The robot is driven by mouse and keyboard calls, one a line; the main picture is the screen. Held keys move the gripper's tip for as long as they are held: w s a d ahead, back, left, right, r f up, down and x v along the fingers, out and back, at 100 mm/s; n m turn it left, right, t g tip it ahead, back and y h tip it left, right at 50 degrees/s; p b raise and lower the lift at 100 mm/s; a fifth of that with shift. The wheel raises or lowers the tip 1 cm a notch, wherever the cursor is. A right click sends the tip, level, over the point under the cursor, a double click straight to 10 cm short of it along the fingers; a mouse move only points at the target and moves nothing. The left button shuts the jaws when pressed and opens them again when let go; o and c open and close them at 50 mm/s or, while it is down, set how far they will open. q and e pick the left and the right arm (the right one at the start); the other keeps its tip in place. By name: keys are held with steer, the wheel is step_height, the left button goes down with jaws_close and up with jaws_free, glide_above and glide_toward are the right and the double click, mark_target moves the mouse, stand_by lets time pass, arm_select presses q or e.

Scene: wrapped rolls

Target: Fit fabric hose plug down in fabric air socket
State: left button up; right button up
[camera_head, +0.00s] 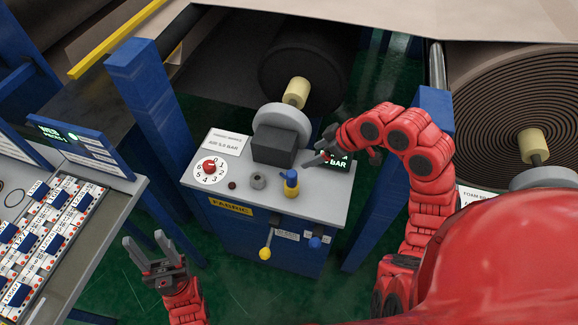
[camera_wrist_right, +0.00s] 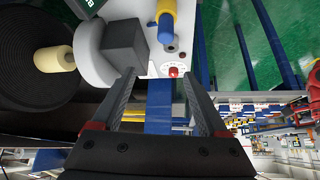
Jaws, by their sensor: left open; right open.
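A yellow plug with a blue top (camera_head: 291,184) stands upright on the grey top of the FABRIC stand (camera_head: 228,175); it also shows in the right wrist view (camera_wrist_right: 166,18). My right gripper (camera_head: 321,142) is open and empty, above the stand's right rear, behind and right of the plug. In the right wrist view its fingers (camera_wrist_right: 157,82) are spread with nothing between them. My left gripper (camera_head: 156,259) is open and empty, low and left of the stand.
Yellow (camera_head: 265,253) and blue (camera_head: 315,242) knobs jut from the front. Blue posts (camera_head: 150,100) flank the stand.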

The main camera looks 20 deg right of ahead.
mark_target(296, 175)
steer(key=shift+n+g, duration=0.3)
steer(key=shift+g, duration=0.2)
steer(key=x, duration=0.3)
steer(key=s+b+x, duration=0.1)
steer(key=x, duration=0.3)
steer(key=d+f+b+x, duration=0.1)
steer(key=x, duration=0.3)
steer(key=shift+s+a+f, duration=0.15)
steer(key=shift+s+f, duration=0.05)
steer(key=p+x, duration=0.2)
steer(key=x, duration=0.2)
steer(key=shift+f, duration=0.25)
steer(key=shift+w+f, duration=0.2)
steer(key=shift+f, duration=0.25)
jaws_close()
